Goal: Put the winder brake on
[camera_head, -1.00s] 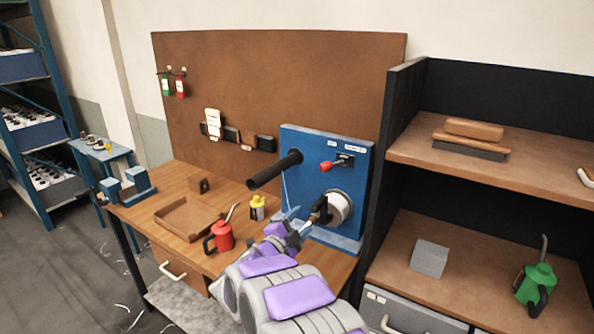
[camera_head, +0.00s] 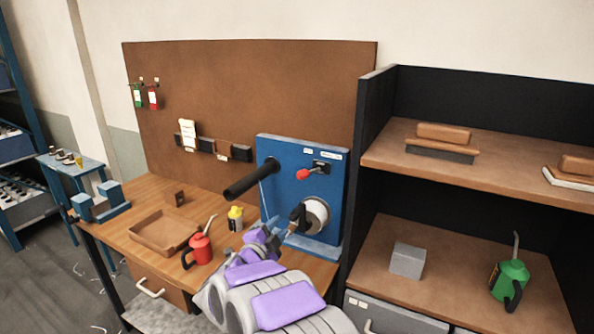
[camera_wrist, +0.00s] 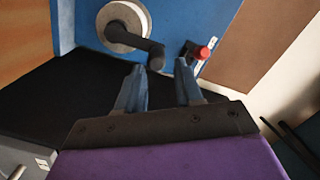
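The winder is a blue upright panel (camera_head: 283,190) with a long black roller and a white spool (camera_head: 318,212). A black crank-like handle sits across the spool, which also shows in the wrist view (camera_wrist: 119,27). Above the spool, a red-knobbed lever (camera_head: 303,174) sticks out from a small dark plate; its knob also shows in the wrist view (camera_wrist: 204,52), right of the spool. My gripper (camera_wrist: 158,68) is open, with its blue fingers apart. The handle's black end (camera_wrist: 155,60) appears just beyond and between the fingertips; I cannot tell whether they touch. The red knob is outside the fingers.
The wooden bench holds a shallow tray (camera_head: 160,247), a red oil can (camera_head: 200,249) and a yellow-topped bottle (camera_head: 235,217). A shelf unit at right carries a grey block (camera_head: 408,260) and a green can (camera_head: 511,279). A black divider stands right of the winder.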

